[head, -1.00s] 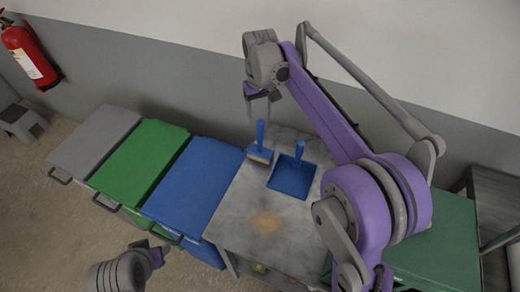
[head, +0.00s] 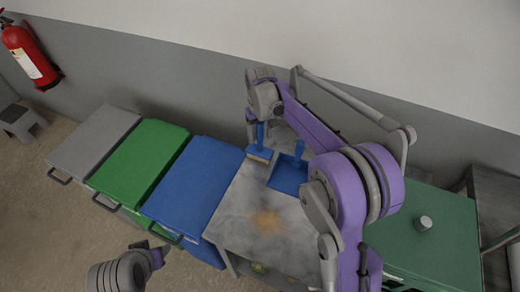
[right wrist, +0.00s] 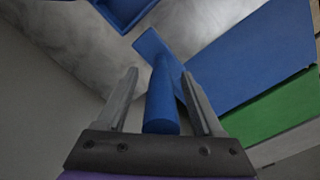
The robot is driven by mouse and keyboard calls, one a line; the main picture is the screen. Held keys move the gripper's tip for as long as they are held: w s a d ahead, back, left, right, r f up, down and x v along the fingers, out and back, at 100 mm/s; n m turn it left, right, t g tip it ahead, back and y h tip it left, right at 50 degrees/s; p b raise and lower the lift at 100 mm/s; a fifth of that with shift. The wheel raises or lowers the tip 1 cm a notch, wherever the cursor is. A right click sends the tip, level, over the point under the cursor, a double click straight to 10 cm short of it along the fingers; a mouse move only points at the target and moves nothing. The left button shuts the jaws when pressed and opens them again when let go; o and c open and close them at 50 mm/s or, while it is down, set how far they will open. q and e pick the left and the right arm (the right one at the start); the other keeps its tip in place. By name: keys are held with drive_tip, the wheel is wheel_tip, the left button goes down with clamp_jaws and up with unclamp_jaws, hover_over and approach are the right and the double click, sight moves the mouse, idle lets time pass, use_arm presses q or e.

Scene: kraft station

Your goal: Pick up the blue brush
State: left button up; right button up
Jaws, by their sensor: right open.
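The blue brush (head: 260,153) stands on the grey table (head: 240,225) with its handle up and its bristles down. My right gripper (head: 255,124) is open at the handle. In the right wrist view, the brush handle (right wrist: 162,98) lies between the two open fingers of the gripper (right wrist: 160,78), and I cannot tell whether either finger touches it. A blue dustpan (head: 286,180) lies just to the right of the brush, partly hidden by my right arm. My left gripper (head: 152,251) hangs low at the left, away from the brush; its fingers are too small to read.
Blue (head: 195,180), green (head: 138,155) and grey (head: 97,138) lidded bins stand in a row left of the table. A brown patch (head: 267,222) marks the tabletop. A green surface with a small grey knob (head: 425,223) is on the right. A wall rises close behind.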

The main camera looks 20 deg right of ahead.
clamp_jaws()
idle(0.3)
